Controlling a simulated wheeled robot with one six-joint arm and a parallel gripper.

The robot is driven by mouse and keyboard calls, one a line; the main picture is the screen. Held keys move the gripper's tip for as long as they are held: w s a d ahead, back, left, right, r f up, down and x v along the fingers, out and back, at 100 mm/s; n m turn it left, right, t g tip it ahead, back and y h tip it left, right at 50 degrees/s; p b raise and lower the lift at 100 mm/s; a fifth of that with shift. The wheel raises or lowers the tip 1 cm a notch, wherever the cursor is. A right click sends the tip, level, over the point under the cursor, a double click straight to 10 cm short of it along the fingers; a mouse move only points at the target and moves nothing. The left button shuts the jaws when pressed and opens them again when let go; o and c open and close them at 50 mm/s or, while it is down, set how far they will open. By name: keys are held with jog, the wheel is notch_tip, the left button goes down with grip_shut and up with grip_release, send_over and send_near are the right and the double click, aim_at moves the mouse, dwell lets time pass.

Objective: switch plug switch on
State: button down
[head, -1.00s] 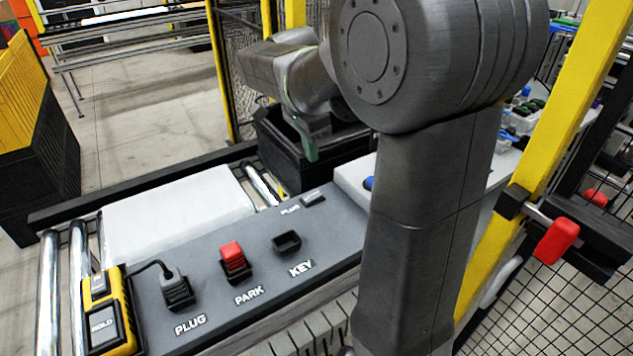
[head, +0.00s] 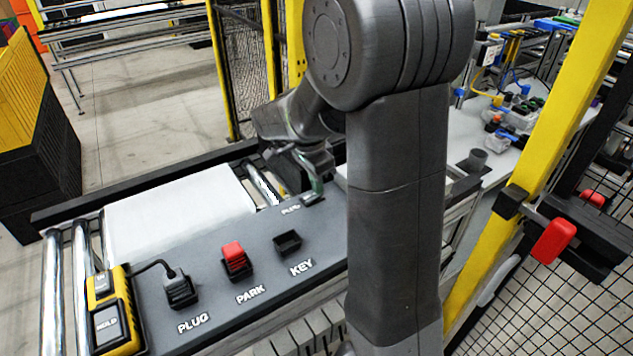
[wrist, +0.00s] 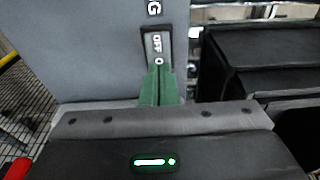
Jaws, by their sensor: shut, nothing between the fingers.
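The plug switch (head: 312,199) is a small rocker at the far right end of the grey panel (head: 215,310). In the wrist view the switch (wrist: 157,45) shows the letters OFF and an O mark; its near end is hidden behind the fingers. My gripper (head: 317,188) has its green fingertips together and empty, right at the switch. In the wrist view the gripper (wrist: 159,72) overlaps the near end of the rocker; I cannot tell whether it touches.
A black plug (head: 179,288) with a cable sits in the PLUG socket. A red block (head: 235,256) is in PARK, and the KEY socket (head: 288,242) is empty. A yellow HOLD box (head: 112,318) stands at the left. A black bin (wrist: 250,65) is beside the panel.

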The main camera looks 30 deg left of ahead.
jog(key=shift+w+d+f+g, duration=0.1)
jog(key=shift+f+g, duration=0.1)
jog(key=shift+g, duration=0.1)
jog(key=shift+s+a+r, duration=0.25)
jog(key=shift+s+a, duration=0.15)
jog(key=shift+s, duration=0.35)
